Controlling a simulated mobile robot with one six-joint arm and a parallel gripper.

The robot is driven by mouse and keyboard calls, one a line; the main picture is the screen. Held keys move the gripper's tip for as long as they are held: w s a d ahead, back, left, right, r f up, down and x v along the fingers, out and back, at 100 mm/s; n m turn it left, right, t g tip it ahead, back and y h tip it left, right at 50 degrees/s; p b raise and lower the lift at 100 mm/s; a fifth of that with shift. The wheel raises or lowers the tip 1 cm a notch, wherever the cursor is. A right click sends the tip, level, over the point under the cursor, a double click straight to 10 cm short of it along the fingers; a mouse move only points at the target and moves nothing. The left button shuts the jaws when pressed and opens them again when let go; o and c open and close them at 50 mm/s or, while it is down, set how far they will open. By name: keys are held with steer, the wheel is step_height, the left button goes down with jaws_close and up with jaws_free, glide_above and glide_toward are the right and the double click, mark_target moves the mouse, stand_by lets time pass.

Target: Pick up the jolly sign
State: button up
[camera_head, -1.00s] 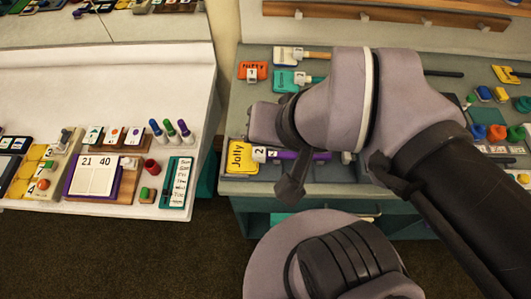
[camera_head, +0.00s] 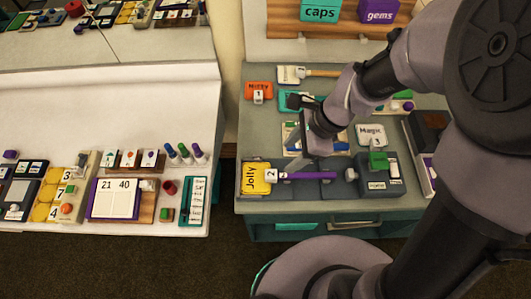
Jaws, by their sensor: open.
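The jolly sign (camera_head: 251,178) is a yellow paddle lettered "Jolly" with a purple handle (camera_head: 318,175) pointing right. It lies flat at the front left of the grey-green table, with a white "2" tag (camera_head: 271,174) at the base of the handle. My gripper (camera_head: 297,134) is open and empty, behind the purple handle in the picture, its lower finger close to the handle. I cannot tell whether that finger touches it or hangs above it.
An orange "Nifty" sign (camera_head: 258,86) and a white "Magic" sign (camera_head: 371,130) lie on the same table (camera_head: 258,125). A dark box with a green block (camera_head: 378,160) stands right of the handle. A floor gap separates the white table (camera_head: 120,95) at left.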

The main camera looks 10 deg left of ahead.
mark_target(268, 173)
steer(key=b+x, duration=0.2)
steer(key=x, duration=0.2)
steer(key=b+x, duration=0.2)
steer(key=x, duration=0.3)
steer(key=b+x, duration=0.2)
steer(key=x, duration=0.3)
steer(key=shift+w+a+f, duration=0.1)
steer(key=shift+w+a, duration=0.1)
steer(key=shift+w, duration=0.1)
steer(key=shift+c, duration=0.2)
jaws_close()
steer(key=shift+r, duration=0.2)
